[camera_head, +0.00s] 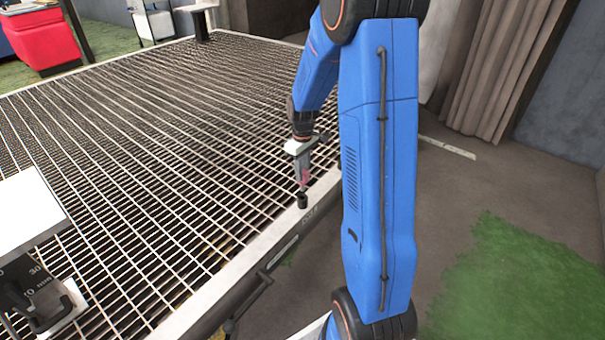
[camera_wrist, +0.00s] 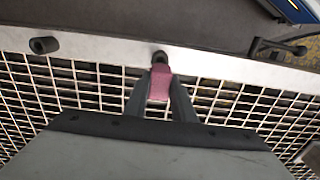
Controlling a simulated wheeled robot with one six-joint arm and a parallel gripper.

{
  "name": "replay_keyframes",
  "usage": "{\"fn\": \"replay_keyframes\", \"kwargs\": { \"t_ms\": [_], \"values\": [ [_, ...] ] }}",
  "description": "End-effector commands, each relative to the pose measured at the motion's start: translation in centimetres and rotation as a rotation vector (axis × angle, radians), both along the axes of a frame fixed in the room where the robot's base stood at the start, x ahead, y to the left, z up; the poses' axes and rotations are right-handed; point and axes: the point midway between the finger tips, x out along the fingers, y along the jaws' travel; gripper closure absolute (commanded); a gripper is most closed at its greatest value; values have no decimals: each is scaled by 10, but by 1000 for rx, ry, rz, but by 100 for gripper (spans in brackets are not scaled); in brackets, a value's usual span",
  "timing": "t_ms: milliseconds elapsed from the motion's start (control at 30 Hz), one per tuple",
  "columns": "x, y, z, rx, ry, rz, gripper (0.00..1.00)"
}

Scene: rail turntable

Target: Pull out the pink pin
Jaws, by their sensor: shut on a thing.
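The pink pin (camera_wrist: 160,82) is between the fingertips of my gripper (camera_wrist: 160,95) in the wrist view. My gripper is shut on it. The pin's far end is at a dark round socket (camera_wrist: 159,57) on the pale edge rail of the grated platform; I cannot tell how deep it sits in it. My fingers hide part of the pin.
The grated platform (camera_head: 150,130) fills the left and middle. A dark lever (camera_wrist: 280,46) is at the right there. A white panel (camera_head: 28,212) stands at the near left. Floor right of the rail is open.

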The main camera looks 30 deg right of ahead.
Motion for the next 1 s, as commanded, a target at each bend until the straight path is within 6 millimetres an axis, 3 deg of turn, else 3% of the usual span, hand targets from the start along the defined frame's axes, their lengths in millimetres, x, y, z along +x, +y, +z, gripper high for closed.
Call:
{"fn": "replay_keyframes", "kwargs": {
  "t_ms": [600,1000],
  "values": [
    [1,0,39,0,-2,0,100],
    [0,0,42,0,0,0,100]
  ]
}}
